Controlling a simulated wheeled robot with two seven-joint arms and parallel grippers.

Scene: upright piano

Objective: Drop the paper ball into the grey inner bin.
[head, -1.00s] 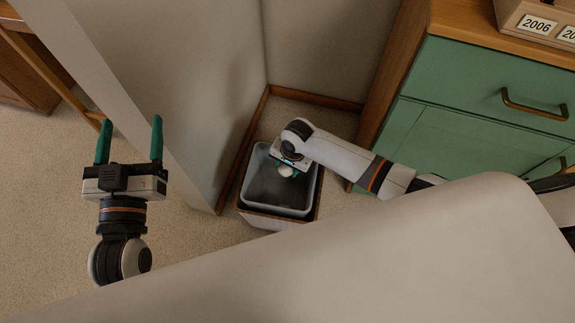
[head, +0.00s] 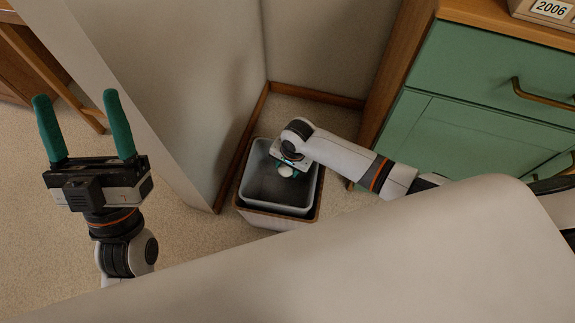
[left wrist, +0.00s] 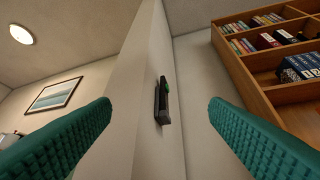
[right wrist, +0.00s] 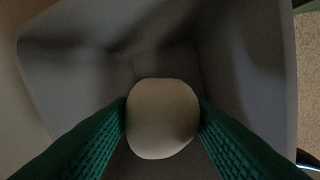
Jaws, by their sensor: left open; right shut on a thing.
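The off-white paper ball (right wrist: 162,118) is between the green fingers of my right gripper (right wrist: 163,120), which is shut on it. In the head view the paper ball (head: 286,171) shows small below my right wrist, over the opening of the grey inner bin (head: 278,204). The right wrist view looks down into the grey inner bin (right wrist: 245,80), with its walls around the ball. The bin's floor is dim. My left gripper (head: 78,122) is open and empty, raised at the left of the head view, away from the bin.
The grey bin sits inside a wooden-rimmed outer bin (head: 262,220) in a corner between pale walls (head: 180,90). A green cabinet (head: 480,110) with a wooden top stands at the right. Carpet (head: 190,240) is clear at the left. A bookshelf (left wrist: 270,60) shows in the left wrist view.

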